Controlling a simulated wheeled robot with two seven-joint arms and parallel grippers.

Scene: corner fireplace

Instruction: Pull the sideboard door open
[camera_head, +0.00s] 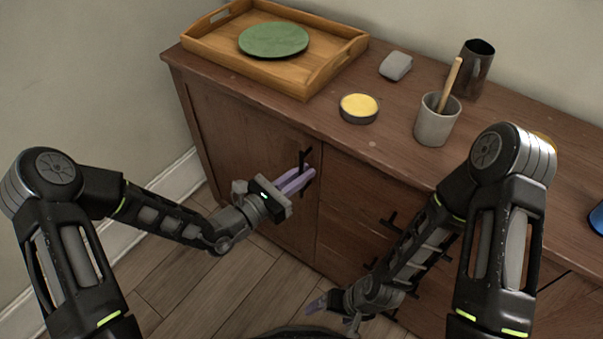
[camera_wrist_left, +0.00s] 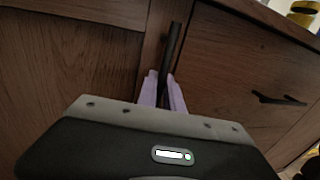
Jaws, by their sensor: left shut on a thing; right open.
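The brown wooden sideboard (camera_head: 390,165) stands against the wall. Its left door (camera_head: 235,145) looks shut, flush with the front. A dark upright bar handle (camera_head: 303,160) sits near the door's right edge. My left gripper (camera_head: 302,177) is at this handle, its pale purple fingers shut on it. In the left wrist view the handle (camera_wrist_left: 173,45) rises from between the fingers (camera_wrist_left: 163,90). My right gripper (camera_head: 322,304) is low in front of the drawers, open and away from the door; its fingers are partly hidden.
On top are a wooden tray (camera_head: 205,42) with a green plate (camera_head: 273,39), a yellow-topped tin (camera_head: 358,108), a grey cup (camera_head: 436,126) with a wooden stick, a grey block (camera_head: 396,66) and a dark mug (camera_head: 474,70). The wooden floor (camera_head: 190,290) before the door is clear.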

